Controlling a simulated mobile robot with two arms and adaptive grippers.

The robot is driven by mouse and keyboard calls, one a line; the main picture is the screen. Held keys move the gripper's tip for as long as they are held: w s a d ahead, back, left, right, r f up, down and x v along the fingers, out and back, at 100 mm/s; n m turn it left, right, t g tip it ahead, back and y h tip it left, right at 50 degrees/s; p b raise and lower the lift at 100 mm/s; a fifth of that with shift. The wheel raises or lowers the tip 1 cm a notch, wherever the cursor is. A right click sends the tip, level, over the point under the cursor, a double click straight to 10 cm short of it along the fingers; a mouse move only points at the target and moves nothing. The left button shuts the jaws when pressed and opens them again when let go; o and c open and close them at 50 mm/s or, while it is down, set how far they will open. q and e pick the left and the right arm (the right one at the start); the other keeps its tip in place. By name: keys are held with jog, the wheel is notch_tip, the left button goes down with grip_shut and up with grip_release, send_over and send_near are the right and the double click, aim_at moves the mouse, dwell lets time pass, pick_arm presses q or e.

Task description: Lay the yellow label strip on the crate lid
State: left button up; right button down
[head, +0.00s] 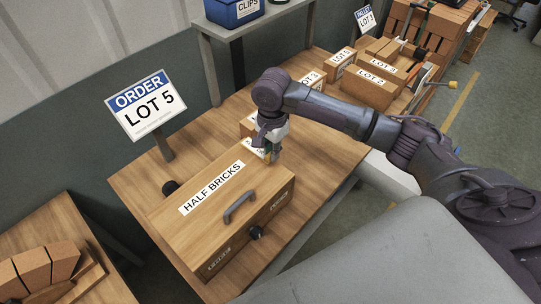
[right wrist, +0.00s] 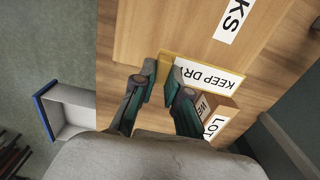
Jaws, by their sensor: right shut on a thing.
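The wooden crate (head: 245,225) stands on the workbench, its flat lid (head: 200,232) bearing a HALF BRICKS label and a dark handle. My right gripper (head: 268,154) points down at the lid's far right end. In the right wrist view, my right gripper (right wrist: 160,90) is shut on one end of the yellow-edged label strip (right wrist: 212,74), which reads KEEP DRY. The strip is close to the lid's edge; whether it touches the lid I cannot tell. In the head view the gripper mostly hides the strip. My left gripper is out of view.
A LOT-labelled block (right wrist: 215,118) is close beside the strip. An ORDER LOT 5 sign (head: 141,104) stands behind the crate. Several labelled brick blocks (head: 368,88) sit farther along the bench. A shelf with a blue CLIPS bin (head: 234,10) rises at the back.

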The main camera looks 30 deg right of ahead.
aim_at(271, 168)
notch_tip(271, 168, down, 4)
jog(key=shift+s+a+r+p, duration=0.1)
jog(key=shift+p, duration=0.7)
jog(key=shift+f, duration=0.4)
jog(key=c, duration=1.2)
grip_release()
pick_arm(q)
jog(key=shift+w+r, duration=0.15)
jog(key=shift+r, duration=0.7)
pick_arm(e)
notch_tip(271, 168, up, 12)
jog(key=b, duration=0.3)
jog(key=shift+f+b, duration=0.25)
jog(key=shift+b, duration=0.1)
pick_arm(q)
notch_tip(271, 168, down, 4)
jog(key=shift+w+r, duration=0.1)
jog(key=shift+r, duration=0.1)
pick_arm(e)
jog(key=shift+r, duration=0.45)
